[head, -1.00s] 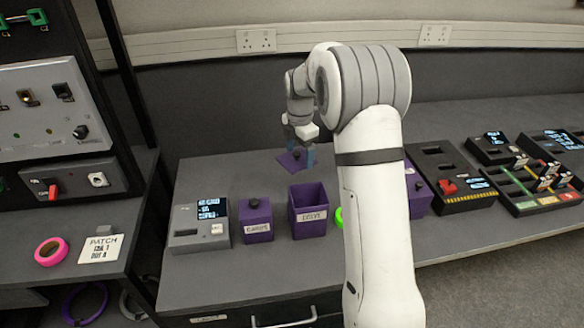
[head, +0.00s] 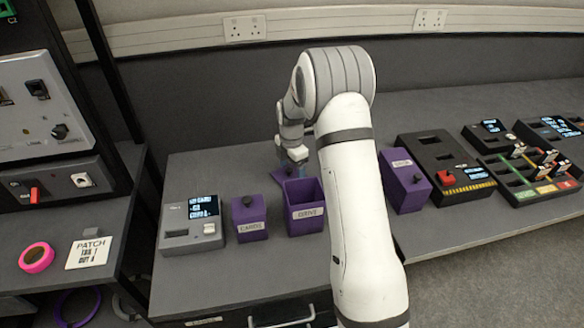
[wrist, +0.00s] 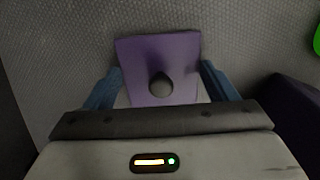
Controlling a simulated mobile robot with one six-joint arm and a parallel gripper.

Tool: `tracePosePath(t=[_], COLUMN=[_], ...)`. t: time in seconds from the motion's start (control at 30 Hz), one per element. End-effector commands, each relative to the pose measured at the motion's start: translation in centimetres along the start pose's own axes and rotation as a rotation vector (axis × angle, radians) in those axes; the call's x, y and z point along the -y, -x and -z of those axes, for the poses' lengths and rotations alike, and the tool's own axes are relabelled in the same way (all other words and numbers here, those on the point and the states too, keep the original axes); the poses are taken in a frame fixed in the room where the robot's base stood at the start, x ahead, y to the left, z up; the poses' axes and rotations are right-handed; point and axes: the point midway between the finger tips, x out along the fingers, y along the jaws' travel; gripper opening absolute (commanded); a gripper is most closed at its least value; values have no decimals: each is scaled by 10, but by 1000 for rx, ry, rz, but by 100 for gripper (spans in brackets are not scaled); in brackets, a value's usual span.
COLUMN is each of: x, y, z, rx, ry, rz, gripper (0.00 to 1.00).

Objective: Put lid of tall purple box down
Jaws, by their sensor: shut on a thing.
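The purple lid (head: 258,181) with a dark round knob is at my gripper, behind the open box. In the wrist view the lid (wrist: 135,60) sits between my gripper's (wrist: 161,72) two blue fingers, which are at its side edges; the knob faces the camera. My gripper (head: 291,166) is shut on the lid, low over the bench; whether the lid touches the surface I cannot tell. The open-topped tall purple box (head: 305,220), labelled DRIVE, stands in front of it, partly beside my arm.
A lidded purple CARDS box (head: 249,220) and a grey device with a display (head: 191,222) stand to the left. Another lidded purple box (head: 405,187) and black panels (head: 446,175) stand to the right. The bench behind the grey device is clear.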

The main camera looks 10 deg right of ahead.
Motion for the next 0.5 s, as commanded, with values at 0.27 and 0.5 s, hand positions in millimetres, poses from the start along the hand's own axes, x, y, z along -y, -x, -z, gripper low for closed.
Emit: tracePosePath(t=[0.27,0.5], x=[0,-1], y=[-3,-4], z=[1,1], rx=[0,0], ry=[1,2], rz=[-1,-1], gripper=[57,91])
